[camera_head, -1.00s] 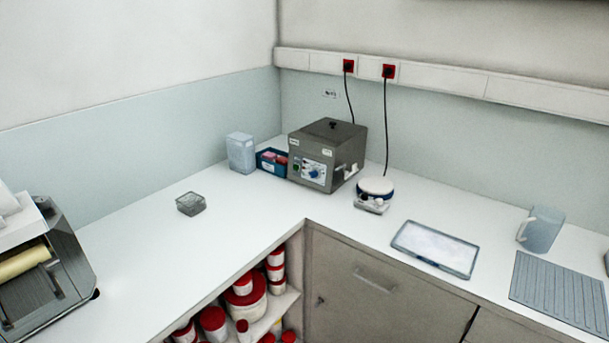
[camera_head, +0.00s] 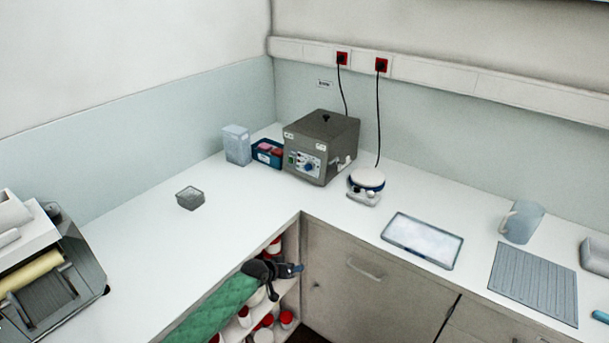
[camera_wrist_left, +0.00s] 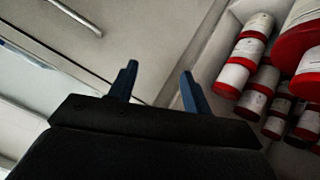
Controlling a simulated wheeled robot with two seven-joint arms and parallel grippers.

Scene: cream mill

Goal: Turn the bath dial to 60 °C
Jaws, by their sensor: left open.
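The grey water bath (camera_head: 325,140) stands on the counter in the corner, lid on. On its front panel is a blue dial (camera_head: 309,166) with a light scale around it; its setting is too small to read. My left gripper (camera_head: 298,269) is in front of the counter's inner corner, below the counter top and well short of the bath. In the left wrist view its two blue fingers (camera_wrist_left: 158,82) are apart with nothing between them. My right gripper is not in view.
A blue box (camera_head: 267,154) and a clear container (camera_head: 237,146) stand left of the bath, and a round white-topped device (camera_head: 365,182) stands right of it. Red-lidded jars (camera_wrist_left: 243,62) fill the shelf below. The counter in front of the bath is clear.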

